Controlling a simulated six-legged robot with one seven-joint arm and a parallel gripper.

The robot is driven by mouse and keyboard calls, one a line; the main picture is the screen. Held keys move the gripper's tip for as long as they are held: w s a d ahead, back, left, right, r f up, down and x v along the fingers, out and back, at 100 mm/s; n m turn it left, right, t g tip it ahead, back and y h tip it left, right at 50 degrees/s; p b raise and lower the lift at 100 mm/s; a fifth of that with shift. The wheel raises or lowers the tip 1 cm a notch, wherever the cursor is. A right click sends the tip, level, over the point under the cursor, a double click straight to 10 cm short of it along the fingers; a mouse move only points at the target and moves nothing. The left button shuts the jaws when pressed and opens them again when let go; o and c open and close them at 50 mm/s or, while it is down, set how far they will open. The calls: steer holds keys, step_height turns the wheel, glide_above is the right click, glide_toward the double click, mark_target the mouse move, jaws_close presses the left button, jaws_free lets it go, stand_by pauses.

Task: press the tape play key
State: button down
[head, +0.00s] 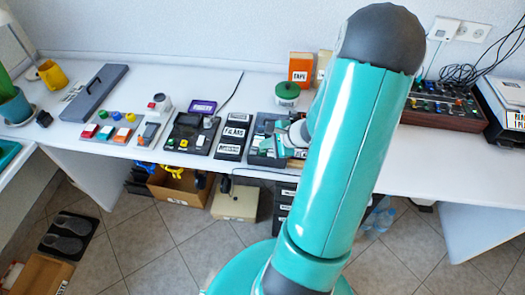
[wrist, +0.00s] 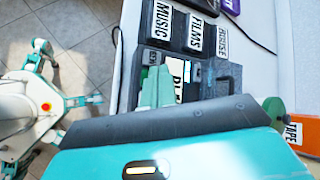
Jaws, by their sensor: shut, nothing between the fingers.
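The tape deck (head: 259,155) is a dark unit on the white desk, partly hidden by my arm in the head view. In the wrist view the deck (wrist: 150,57) has a white label starting "PL" (wrist: 178,72), which I take for the play key's label, and a smaller label, perhaps "REW" (wrist: 149,58). The rest of the play label is hidden. My gripper (head: 282,145) is shut and empty, over the deck. In the wrist view its teal fingers (wrist: 157,75) are beside the play label; I cannot tell whether they touch a key.
Boxes labelled MUSIC (wrist: 162,20), FILMS (wrist: 197,35) and ARCHIVE (wrist: 223,42) stand beside the deck. A green round tin (head: 287,92) and an orange TAPE box (head: 300,68) are behind it. Coloured button panels (head: 112,128) lie to the left.

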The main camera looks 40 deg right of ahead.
mark_target(265, 152)
steer(key=shift+r, duration=2.5)
steer(key=a+r+n+g, duration=0.2)
steer(key=a+r+n, duration=0.4)
steer(key=a, duration=0.3)
steer(key=a+r+n+g, duration=0.2)
steer(key=a+r+n, duration=0.45)
steer(key=a, duration=0.35)
steer(key=s+a+r+n+t+h, duration=0.1)
steer(key=s+a+r+n+h, duration=0.2)
steer(key=s+a+r+n, duration=0.5)
steer(key=s+r+n, duration=0.1)
steer(key=n, duration=0.1)
steer(key=shift+s+a+r+n, duration=0.25)
steer(key=shift+n, duration=0.1)
steer(key=shift+d, duration=0.1)
